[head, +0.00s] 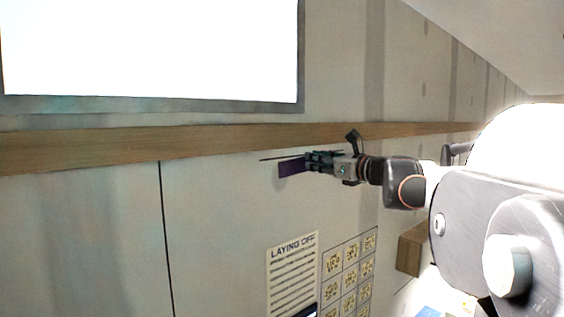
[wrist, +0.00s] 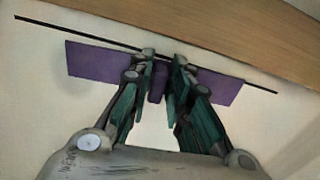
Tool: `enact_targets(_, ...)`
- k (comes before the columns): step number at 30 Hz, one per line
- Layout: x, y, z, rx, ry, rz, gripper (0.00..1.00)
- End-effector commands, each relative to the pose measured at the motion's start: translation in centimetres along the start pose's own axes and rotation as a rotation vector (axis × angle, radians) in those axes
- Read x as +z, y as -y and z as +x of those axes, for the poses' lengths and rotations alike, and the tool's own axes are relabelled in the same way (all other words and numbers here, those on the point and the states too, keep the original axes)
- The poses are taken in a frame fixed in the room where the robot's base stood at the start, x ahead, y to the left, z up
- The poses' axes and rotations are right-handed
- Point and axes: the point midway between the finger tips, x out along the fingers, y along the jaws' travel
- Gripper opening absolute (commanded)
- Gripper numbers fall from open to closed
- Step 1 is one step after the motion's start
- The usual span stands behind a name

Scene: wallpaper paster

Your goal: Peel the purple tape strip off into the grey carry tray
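The purple tape strip (head: 291,168) is at the wall, just under a thin dark line, in the head view. In the wrist view the strip (wrist: 100,62) spans both sides of my fingers, and a purple tab sticks out from it between them. My gripper (wrist: 164,66) is at the middle of the strip, its fingers close together on the tab. In the head view my gripper (head: 308,162) covers the strip's right part. I cannot tell whether the strip touches the wall all along. The grey carry tray is not seen in either view.
A wooden rail (head: 200,140) runs along the wall just above the strip, also close in the wrist view (wrist: 200,25). A bright framed panel (head: 150,50) is above it. Below hang a "LAYING OFF" sheet (head: 292,270) and a patterned chart (head: 348,275). A brown block (head: 411,250) is lower right.

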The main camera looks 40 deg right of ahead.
Motion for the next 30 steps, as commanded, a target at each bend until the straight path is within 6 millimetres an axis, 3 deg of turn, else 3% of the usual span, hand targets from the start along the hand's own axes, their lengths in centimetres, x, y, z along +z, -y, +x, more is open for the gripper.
enact_targets(30,0.0,0.0,-1.8,-0.001,0.0,0.0,0.0)
